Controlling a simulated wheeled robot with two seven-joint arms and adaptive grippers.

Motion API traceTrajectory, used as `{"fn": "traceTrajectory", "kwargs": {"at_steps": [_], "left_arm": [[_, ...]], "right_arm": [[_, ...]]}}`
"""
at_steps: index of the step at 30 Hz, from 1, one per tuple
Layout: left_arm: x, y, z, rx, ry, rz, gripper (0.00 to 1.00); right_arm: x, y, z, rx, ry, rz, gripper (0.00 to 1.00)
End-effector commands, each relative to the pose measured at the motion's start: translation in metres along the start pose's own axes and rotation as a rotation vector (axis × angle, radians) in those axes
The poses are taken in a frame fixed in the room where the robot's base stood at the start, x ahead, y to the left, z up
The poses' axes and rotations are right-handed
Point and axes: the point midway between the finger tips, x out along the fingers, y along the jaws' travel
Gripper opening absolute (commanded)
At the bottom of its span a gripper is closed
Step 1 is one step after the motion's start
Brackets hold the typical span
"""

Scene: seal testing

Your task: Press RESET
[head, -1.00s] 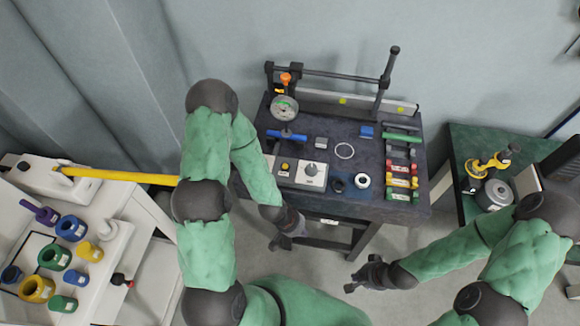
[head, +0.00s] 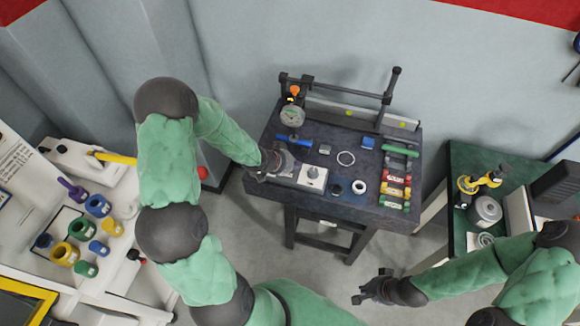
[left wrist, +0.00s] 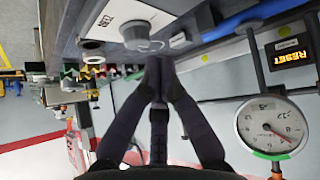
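A small lit display reading RESET (left wrist: 289,57) shows upside down in the left wrist view, above the round dial gauge (left wrist: 270,128). The gauge also shows in the head view (head: 292,115) on the dark bench. A pale plate with a grey knob (head: 312,174) lies at the bench's front edge; the knob also shows in the left wrist view (left wrist: 141,36). My left gripper (head: 266,178) is at the front left of the bench, left of the knob, hiding the yellow button there. Its fingertips (left wrist: 158,72) meet, with nothing visible between them. My right gripper (head: 370,287) is open and empty, low before the bench.
A press frame (head: 340,88) stands along the bench's back. A white table (head: 110,260) with coloured rings is left; a green table (head: 460,225) is right.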

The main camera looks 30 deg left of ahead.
Motion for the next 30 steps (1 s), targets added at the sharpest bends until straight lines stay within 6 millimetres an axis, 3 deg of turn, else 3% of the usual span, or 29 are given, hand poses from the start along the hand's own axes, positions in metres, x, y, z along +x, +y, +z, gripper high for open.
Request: {"fn": "traceTrajectory", "kwargs": {"at_steps": [3,9,23,30], "left_arm": [[-0.018,-0.02,-0.023,0.062,0.042,-0.033,0.0],[-0.033,-0.036,-0.04,0.117,0.071,-0.06,0.0],[-0.033,-0.038,-0.041,0.125,0.074,-0.062,0.0],[-0.025,-0.039,-0.034,0.125,0.074,-0.062,0.0]], "right_arm": [[-0.005,-0.002,0.0,0.001,0.0,0.0,0.0],[-0.007,-0.002,0.0,0.0,0.0,0.0,0.0],[-0.006,-0.002,0.0,0.0,0.0,0.0,0.0],[0.004,0.002,0.0,0.001,0.0,0.0,0.0]]}}
